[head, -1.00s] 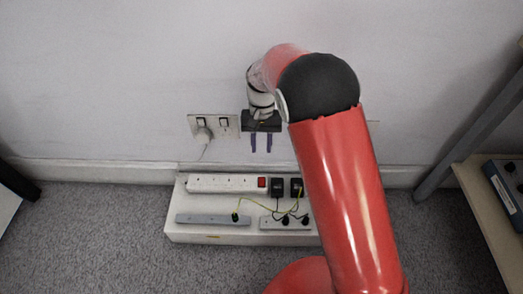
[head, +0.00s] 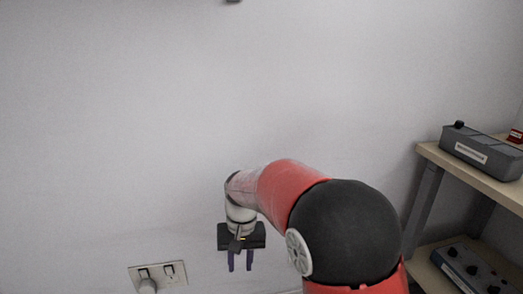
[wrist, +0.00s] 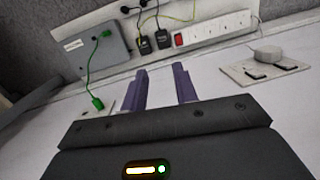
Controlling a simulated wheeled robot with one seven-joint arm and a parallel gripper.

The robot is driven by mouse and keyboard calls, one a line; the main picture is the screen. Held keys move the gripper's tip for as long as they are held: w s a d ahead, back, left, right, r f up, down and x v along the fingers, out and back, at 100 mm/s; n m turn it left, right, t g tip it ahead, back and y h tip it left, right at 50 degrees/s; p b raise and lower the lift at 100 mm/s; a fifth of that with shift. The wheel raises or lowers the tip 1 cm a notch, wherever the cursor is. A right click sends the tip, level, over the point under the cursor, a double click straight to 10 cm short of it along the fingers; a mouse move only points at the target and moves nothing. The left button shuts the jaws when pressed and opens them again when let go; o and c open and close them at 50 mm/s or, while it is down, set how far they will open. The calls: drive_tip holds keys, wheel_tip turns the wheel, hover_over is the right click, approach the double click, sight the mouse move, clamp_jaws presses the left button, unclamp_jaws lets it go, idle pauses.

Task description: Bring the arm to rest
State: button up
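My gripper (head: 240,267) hangs in front of the pale wall (head: 130,110) in the head view, its two purple fingers pointing down. The fingers also show in the wrist view (wrist: 161,80), apart from each other with nothing between them. My red arm with its black elbow cap covers the lower middle of the head view. The gripper is right of a double wall socket (head: 157,276) in the picture and does not appear to touch anything.
A wooden shelf unit (head: 434,155) stands at the right with a grey box (head: 480,152) on top and another device (head: 468,272) lower down. The wrist view shows a white power strip (wrist: 215,30), black plugs (wrist: 153,42), a grey box with a green lead (wrist: 93,48) and the socket plate (wrist: 263,68).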

drive_tip(key=s+d+r+m+t+p, duration=0.1)
drive_tip(key=s+d+r+t, duration=0.1)
drive_tip(key=s+d+r, duration=0.3)
drive_tip(key=s+d+r+t+p, duration=0.1)
drive_tip(key=s+d+r, duration=0.1)
drive_tip(key=d+r, duration=0.55)
drive_tip(key=s+d+r+t+p, duration=0.1)
drive_tip(key=s+d+r+t, duration=0.1)
drive_tip(key=s+d, duration=0.2)
drive_tip(key=s+d+r+m+t+p, duration=0.1)
drive_tip(key=s+d, duration=0.3)
drive_tip(key=s, duration=0.4)
drive_tip(key=shift+s+d+r+t+h+p, duration=0.3)
drive_tip(key=shift+s+r+t+p, duration=0.1)
drive_tip(key=shift+r+p, duration=0.1)
